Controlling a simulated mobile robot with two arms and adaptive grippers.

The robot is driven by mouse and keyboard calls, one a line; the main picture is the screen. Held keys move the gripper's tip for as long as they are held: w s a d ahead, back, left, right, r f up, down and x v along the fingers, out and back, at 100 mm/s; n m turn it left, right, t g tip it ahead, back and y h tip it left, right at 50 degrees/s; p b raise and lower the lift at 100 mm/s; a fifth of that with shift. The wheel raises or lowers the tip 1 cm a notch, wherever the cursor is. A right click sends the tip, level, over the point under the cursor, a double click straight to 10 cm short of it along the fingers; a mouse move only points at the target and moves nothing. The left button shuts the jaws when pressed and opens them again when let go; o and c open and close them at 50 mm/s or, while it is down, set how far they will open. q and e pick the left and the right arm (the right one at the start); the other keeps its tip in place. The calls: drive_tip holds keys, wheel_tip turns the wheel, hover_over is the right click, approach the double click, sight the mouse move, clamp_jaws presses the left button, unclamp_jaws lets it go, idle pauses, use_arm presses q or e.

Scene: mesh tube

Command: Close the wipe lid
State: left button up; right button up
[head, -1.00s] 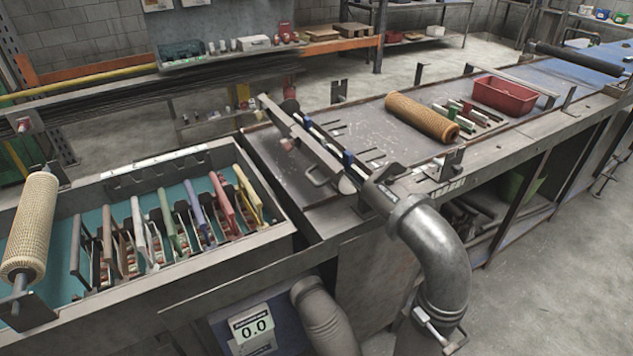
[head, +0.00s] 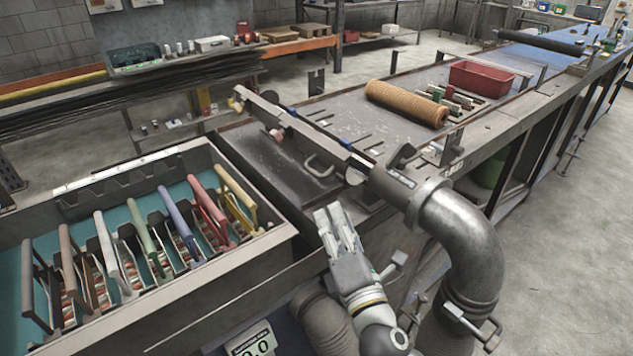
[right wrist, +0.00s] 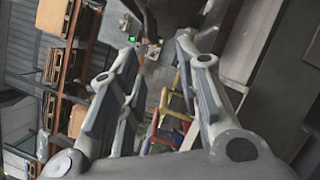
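A dark flat metal plate (head: 258,160) with a bent handle (head: 321,166) lies on the bench in the head view, right of the tool tray. It looks like the wipe lid, but I cannot tell for sure. A long metal bar (head: 295,128) runs across the bench beside it. My right gripper (head: 330,208) is in front of the plate's near edge, below the handle and apart from it. In the right wrist view its fingers (right wrist: 158,45) stand apart with nothing held between them. My left gripper is not in view.
A tray (head: 150,305) with several coloured-handled tools stands at the left. A thick metal pipe (head: 465,235) rises right of my right gripper. A tan mesh roll (head: 405,103) and a red bin (head: 480,79) lie farther along the bench. Open floor is at the right.

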drive_tip(key=r+p+x, duration=0.1)
drive_tip(key=p+x, duration=0.1)
drive_tip(key=x, duration=0.9)
drive_tip(key=shift+s+a+n, duration=0.2)
drive_tip(key=shift+a+n, duration=0.05)
drive_tip(key=shift+n, duration=0.15)
clamp_jaws()
